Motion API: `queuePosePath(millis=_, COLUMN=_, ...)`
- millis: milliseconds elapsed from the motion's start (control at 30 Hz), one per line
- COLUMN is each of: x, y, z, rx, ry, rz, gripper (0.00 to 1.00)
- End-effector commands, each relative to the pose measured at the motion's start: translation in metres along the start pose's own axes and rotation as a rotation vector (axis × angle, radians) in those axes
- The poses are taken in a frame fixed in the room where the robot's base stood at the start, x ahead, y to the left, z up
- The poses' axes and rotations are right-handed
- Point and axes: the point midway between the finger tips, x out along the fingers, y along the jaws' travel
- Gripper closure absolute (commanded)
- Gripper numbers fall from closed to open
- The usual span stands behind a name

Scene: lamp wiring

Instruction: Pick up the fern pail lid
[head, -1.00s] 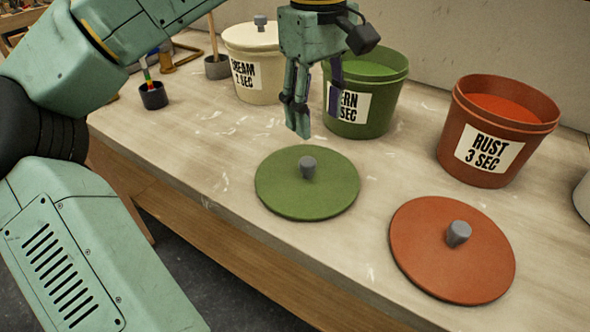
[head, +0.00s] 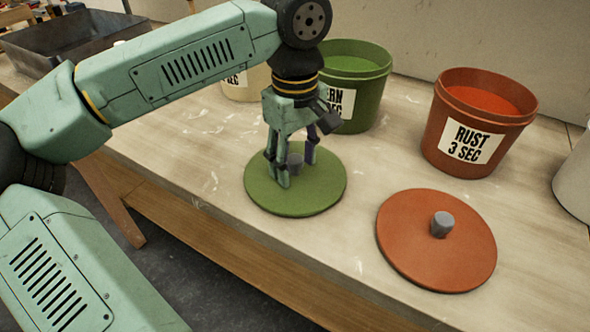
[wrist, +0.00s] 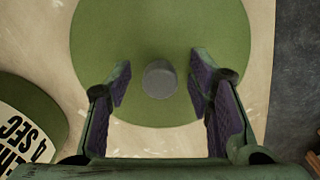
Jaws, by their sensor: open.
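The fern pail lid is a flat green disc (head: 318,196) with a grey knob, lying on the bench in front of the green fern pail (head: 362,80). My gripper (head: 296,178) is open over the lid, its fingers low around the knob. In the wrist view the knob (wrist: 160,79) stands between the two open fingers (wrist: 158,88), with a gap on each side. The green lid (wrist: 160,25) fills the middle of that view. In the head view the fingers partly hide the knob.
The rust pail (head: 478,122) stands open at the right, with its red lid (head: 415,255) flat on the bench in front of it. A cream pail (head: 246,84) is partly hidden behind my arm. A pale container (head: 575,178) is at the right edge. The bench's front edge lies near the green lid.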

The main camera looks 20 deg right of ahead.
Motion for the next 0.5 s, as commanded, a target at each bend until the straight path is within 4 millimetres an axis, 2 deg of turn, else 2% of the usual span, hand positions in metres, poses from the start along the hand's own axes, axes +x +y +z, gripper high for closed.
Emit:
queuePosePath(millis=167, x=0.0002, y=0.0, z=-0.0001, rx=0.0, ry=0.0, rz=0.0, gripper=0.53)
queuePosePath(millis=500, x=-0.0002, y=0.0001, z=0.0, rx=0.0, ry=0.0, rz=0.0, gripper=0.75)
